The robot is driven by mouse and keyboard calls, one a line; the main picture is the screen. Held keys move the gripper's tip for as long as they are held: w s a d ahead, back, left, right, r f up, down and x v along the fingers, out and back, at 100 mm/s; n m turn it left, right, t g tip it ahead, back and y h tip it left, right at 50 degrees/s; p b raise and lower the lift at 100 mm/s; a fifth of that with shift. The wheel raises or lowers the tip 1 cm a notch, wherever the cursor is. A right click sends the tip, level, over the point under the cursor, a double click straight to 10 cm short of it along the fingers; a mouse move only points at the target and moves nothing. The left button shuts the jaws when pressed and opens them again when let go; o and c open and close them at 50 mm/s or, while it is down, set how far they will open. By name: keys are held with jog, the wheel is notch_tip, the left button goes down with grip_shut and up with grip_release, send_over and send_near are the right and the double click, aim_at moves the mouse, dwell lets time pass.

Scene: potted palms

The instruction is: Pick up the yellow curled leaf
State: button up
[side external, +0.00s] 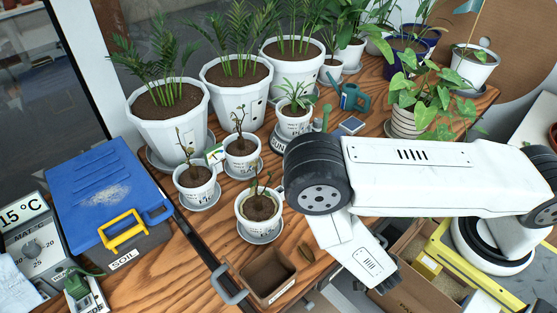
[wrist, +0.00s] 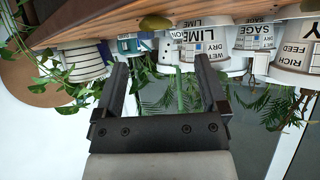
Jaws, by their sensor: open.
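A small curled leaf (side external: 306,252), yellow-brown, lies on the wooden table near the front edge, just right of a brown open box. In the wrist view a yellowish curled leaf (wrist: 155,22) shows on the wood near the top, beyond and above the gap between my fingers. My gripper (wrist: 164,68) is open, with nothing between its two dark fingers. In the side view my gripper (side external: 386,281) is low and to the right of the leaf, apart from it, partly hidden by my own arm.
The brown box (side external: 268,276) stands left of the leaf. Small white pots with seedlings, such as one pot (side external: 258,218), stand behind it. A blue-lidded soil bin (side external: 100,190) is at left. A cardboard box (side external: 415,283) and a yellow level (side external: 470,270) lie at lower right.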

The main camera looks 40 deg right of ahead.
jog(key=shift+s+d, duration=0.1)
jog(key=shift+d, duration=0.05)
jog(key=shift+d, duration=0.1)
jog(key=shift+x, duration=1.25)
jog(key=shift+w+f, duration=0.1)
jog(key=shift+w, duration=0.1)
jog(key=shift+x, duration=2.45)
grip_shut()
